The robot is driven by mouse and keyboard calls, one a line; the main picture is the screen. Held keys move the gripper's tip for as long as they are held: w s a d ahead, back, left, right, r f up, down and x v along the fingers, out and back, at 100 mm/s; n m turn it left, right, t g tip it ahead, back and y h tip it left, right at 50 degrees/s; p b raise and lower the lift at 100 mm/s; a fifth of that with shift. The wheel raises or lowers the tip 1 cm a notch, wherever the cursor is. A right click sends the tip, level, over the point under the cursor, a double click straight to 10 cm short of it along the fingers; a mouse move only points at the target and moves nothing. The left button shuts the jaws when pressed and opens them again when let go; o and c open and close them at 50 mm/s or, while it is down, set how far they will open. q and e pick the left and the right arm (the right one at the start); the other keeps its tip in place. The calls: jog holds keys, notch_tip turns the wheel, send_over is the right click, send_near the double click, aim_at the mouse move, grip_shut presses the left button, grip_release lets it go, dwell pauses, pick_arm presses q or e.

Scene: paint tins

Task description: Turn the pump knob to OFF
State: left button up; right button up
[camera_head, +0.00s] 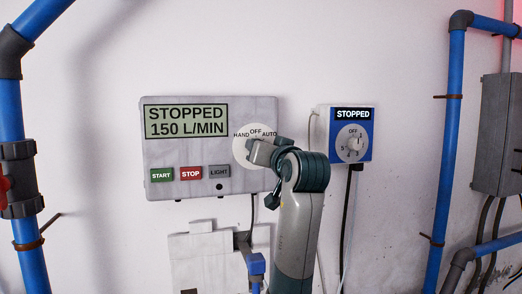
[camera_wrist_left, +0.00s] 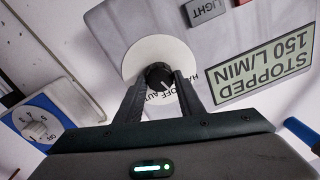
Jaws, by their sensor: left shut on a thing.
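The grey pump panel (camera_head: 215,105) is on the wall, its display (camera_head: 186,121) reading STOPPED 150 L/MIN. A round white dial (camera_head: 239,152) marked HAND, OFF and AUTO is at its right side. In the left wrist view the black pump knob (camera_wrist_left: 158,76) is at the centre of the white dial (camera_wrist_left: 136,56). My left gripper (camera_wrist_left: 160,80) is shut on this knob, one finger on each side. In the head view my left gripper (camera_head: 257,150) covers the knob. I cannot tell exactly which label the knob points to. My right gripper is not in view.
START (camera_head: 161,175), STOP (camera_head: 191,173) and LIGHT (camera_head: 219,171) buttons sit below the display. A smaller blue and white unit (camera_head: 366,140) with its own dial, reading STOPPED, is to the right. Blue pipes (camera_head: 450,120) run along both sides.

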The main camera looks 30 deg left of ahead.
pick_arm(q)
jog(key=shift+m, duration=1.6)
jog(key=o, duration=1.1)
jog(key=shift+d, duration=0.1)
jog(key=shift+c, duration=0.2)
jog(key=b+v, duration=0.7)
jog(key=v, duration=1)
